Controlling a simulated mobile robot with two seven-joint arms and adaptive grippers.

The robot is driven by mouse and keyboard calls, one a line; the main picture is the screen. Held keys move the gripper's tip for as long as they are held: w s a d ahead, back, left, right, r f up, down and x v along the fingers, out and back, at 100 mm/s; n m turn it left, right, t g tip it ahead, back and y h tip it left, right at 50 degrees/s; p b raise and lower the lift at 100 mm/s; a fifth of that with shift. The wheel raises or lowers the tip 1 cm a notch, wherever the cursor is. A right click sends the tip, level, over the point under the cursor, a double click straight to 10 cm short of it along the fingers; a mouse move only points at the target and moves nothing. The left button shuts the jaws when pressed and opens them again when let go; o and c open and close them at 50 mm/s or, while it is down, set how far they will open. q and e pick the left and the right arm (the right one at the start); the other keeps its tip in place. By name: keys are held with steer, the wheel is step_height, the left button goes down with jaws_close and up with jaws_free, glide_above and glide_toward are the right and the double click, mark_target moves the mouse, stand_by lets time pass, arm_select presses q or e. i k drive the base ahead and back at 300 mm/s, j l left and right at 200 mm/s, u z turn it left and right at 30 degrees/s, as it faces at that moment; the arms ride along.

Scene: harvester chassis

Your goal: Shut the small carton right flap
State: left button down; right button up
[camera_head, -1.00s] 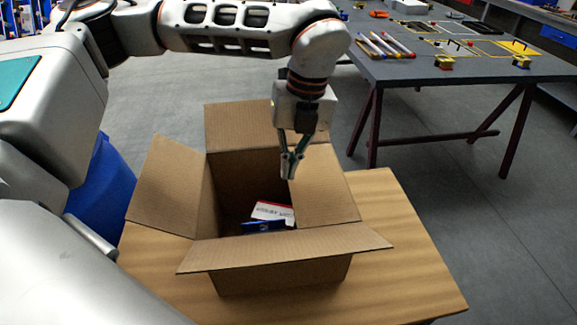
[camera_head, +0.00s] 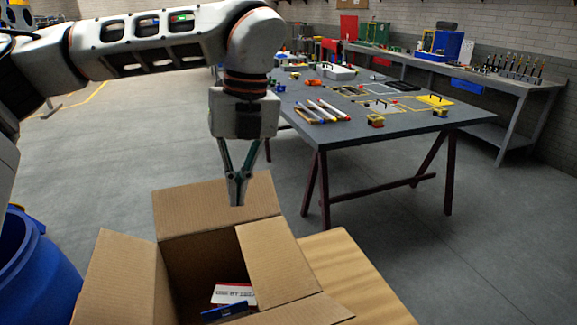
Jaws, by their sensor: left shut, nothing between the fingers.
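A small open carton stands below my left gripper, its lower part cut off by the picture's bottom edge. Its right flap (camera_head: 278,262) is folded inward and lies roughly flat over the right side of the opening. The left flap (camera_head: 118,280) is spread outward, the back flap (camera_head: 212,207) stands up and outward, and the front flap (camera_head: 303,312) is spread out at the bottom edge. My left gripper (camera_head: 237,198) is shut and empty, pointing down in front of the back flap in the picture; any contact is unclear. My right gripper is not in view.
A white-and-red box (camera_head: 233,293) and a blue item (camera_head: 224,312) lie inside the carton. The carton stands on a wooden table (camera_head: 350,268). A blue barrel (camera_head: 38,272) is at the left. A grey worktable (camera_head: 375,122) with tools stands behind; the floor between is clear.

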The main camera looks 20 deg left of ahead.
mark_target(118, 287)
steer(key=k, duration=1)
